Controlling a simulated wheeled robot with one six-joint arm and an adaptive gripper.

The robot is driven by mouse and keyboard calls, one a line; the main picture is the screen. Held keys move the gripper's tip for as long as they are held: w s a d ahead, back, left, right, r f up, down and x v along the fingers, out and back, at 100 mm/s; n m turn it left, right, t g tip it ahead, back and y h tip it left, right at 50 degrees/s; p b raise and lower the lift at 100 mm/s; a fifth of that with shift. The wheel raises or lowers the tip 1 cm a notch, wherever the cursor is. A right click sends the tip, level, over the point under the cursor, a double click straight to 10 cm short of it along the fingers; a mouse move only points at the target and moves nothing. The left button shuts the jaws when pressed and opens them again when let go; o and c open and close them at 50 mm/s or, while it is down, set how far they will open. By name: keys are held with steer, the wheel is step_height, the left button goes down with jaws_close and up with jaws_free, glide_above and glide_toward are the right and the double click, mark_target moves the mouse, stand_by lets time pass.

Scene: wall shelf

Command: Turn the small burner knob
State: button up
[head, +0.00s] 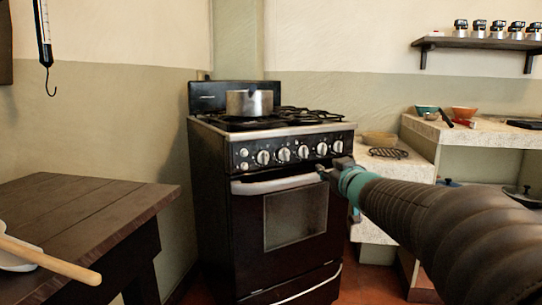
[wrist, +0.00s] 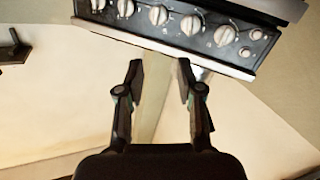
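A black stove (head: 205,200) stands against the wall with a row of round silver-white knobs (head: 284,155) on its front panel. Two smaller round controls (head: 244,154) sit at the panel's left end. The wrist view shows the panel upside down, with several large knobs (wrist: 158,15) and the two smaller controls (wrist: 256,34) at its right. No label tells which knob is the small burner's. My gripper (head: 326,171) is in front of the stove's right side, near the oven handle and below the knobs. In the wrist view its fingers (wrist: 160,67) are apart and empty, not on any knob.
A metal pot (head: 250,103) stands on the stove's left rear. The oven handle (head: 275,186) runs below the knobs. A wooden table (head: 95,205) is at left, and a pale counter (head: 410,168) with bowls is at right. A shelf (head: 480,43) with jars hangs above.

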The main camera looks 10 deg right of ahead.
mark_target(287, 154)
steer(key=w+a+n+y, duration=0.1)
steer(key=w+a, duration=0.1)
steer(key=w, duration=0.3)
steer(key=w+a+n+y, duration=0.1)
steer(key=w+a+y, duration=0.1)
steer(key=w, duration=0.4)
steer(key=w+a+n+y, duration=0.1)
steer(key=w+a+y, duration=0.1)
steer(key=w, duration=0.4)
steer(key=shift+a+f+n+g, duration=0.35)
steer(key=shift+a+n+g, duration=0.05)
steer(key=shift+a, duration=0.35)
